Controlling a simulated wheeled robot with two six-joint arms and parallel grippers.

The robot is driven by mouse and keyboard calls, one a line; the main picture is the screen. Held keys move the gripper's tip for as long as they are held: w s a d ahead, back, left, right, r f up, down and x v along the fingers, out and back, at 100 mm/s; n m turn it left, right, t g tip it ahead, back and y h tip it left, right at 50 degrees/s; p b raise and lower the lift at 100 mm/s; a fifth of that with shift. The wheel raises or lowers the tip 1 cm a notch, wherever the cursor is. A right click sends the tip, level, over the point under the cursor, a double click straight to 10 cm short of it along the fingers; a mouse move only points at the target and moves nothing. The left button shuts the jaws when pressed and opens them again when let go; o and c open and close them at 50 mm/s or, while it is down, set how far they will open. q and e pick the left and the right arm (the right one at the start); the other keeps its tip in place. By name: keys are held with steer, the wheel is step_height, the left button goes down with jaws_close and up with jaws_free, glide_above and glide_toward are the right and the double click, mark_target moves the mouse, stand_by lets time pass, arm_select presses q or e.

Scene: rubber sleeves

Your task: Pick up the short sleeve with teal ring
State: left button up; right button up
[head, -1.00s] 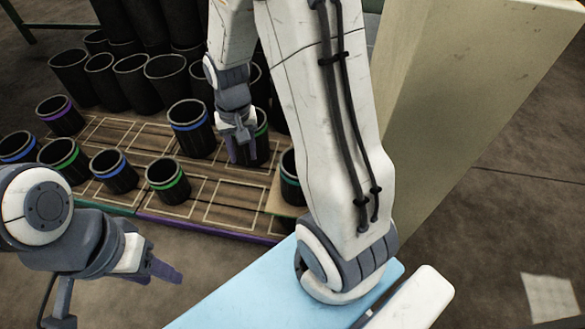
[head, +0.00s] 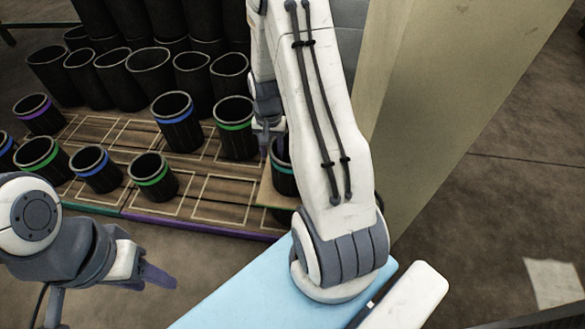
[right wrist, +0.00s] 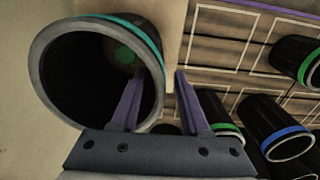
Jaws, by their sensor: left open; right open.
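The black sleeve with the teal ring (head: 284,180) stands at the right end of the rack, partly hidden by my right arm. In the right wrist view the sleeve (right wrist: 152,42) is large and close, its open mouth facing the camera. My right gripper (head: 268,140) is open above its rim. In the right wrist view, one finger of the gripper (right wrist: 165,75) overlaps the mouth and the other is outside the wall; I cannot tell how deep they reach. My left gripper (head: 160,277) is open and empty at the lower left, away from the sleeves.
Green-ringed sleeves (head: 235,140), blue-ringed sleeves (head: 178,133) and a purple-ringed one (head: 39,120) stand on the outlined wooden board (head: 205,190). Taller black sleeves (head: 150,82) crowd behind. A pale beige block (head: 440,110) rises at the right. Several outlined cells are empty.

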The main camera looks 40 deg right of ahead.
step_height(320, 180, down, 4)
steer(key=shift+r+b, duration=0.1)
steer(key=shift+b, duration=0.95)
arm_select(q)
step_height(320, 180, down, 3)
steer(key=shift+r, duration=0.1)
arm_select(e)
steer(key=shift+r, duration=0.1)
jaws_close()
